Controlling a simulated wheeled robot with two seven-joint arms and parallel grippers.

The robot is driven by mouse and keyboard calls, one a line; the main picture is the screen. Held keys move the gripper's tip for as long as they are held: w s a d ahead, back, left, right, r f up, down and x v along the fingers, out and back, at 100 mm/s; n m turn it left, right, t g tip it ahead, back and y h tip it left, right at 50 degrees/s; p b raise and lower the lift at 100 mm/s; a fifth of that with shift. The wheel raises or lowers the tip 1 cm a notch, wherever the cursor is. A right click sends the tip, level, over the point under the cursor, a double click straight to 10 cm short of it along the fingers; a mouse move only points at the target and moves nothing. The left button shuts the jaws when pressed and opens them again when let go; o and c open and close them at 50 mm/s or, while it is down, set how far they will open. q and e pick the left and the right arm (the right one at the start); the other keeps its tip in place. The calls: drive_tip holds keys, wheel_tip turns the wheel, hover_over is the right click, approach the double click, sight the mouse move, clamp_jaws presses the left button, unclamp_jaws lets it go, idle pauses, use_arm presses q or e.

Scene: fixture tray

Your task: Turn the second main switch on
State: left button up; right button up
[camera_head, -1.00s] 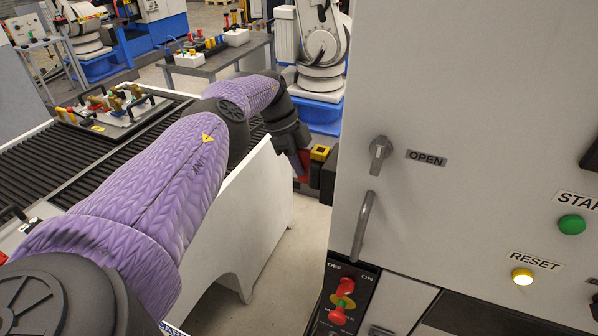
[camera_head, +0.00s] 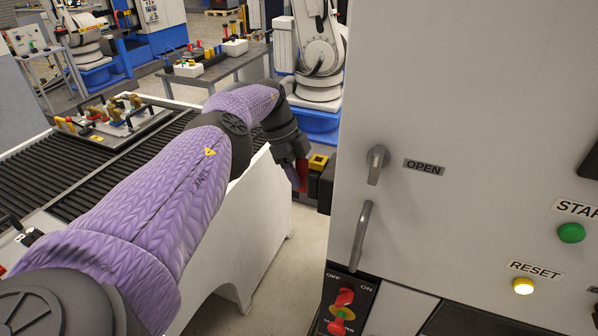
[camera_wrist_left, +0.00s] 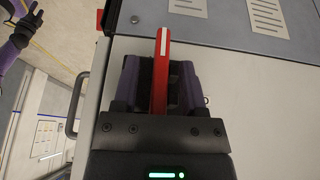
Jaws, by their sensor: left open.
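A red lever with a white stripe (camera_wrist_left: 161,75) stands between the two fingers of my left gripper (camera_wrist_left: 160,85) in the left wrist view. The fingers are open on either side of it; whether either touches it is unclear. In the head view my left gripper (camera_head: 292,172) points down beside the left side of the grey cabinet, with the red part (camera_head: 302,175) at its fingers. A red main switch (camera_head: 343,305) sits on a black OFF/ON plate on the cabinet front. A purple-and-black arm end shows in the wrist view's upper left corner, possibly my right gripper (camera_wrist_left: 20,14).
The cabinet (camera_head: 450,100) has an OPEN latch (camera_head: 376,164), a bar handle (camera_head: 361,236), a green button (camera_head: 571,233) and a lit RESET button (camera_head: 523,287). A yellow-and-black block (camera_head: 318,162) is close to my left gripper. A conveyor (camera_head: 60,185) with a fixture tray (camera_head: 112,121) lies left.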

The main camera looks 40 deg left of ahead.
sight(302, 159)
use_arm(q)
wheel_tip(302, 159, up, 5)
drive_tip(key=p, duration=0.2)
drive_tip(key=shift+p, duration=0.3)
wheel_tip(302, 159, up, 5)
drive_tip(key=shift+f, duration=0.15)
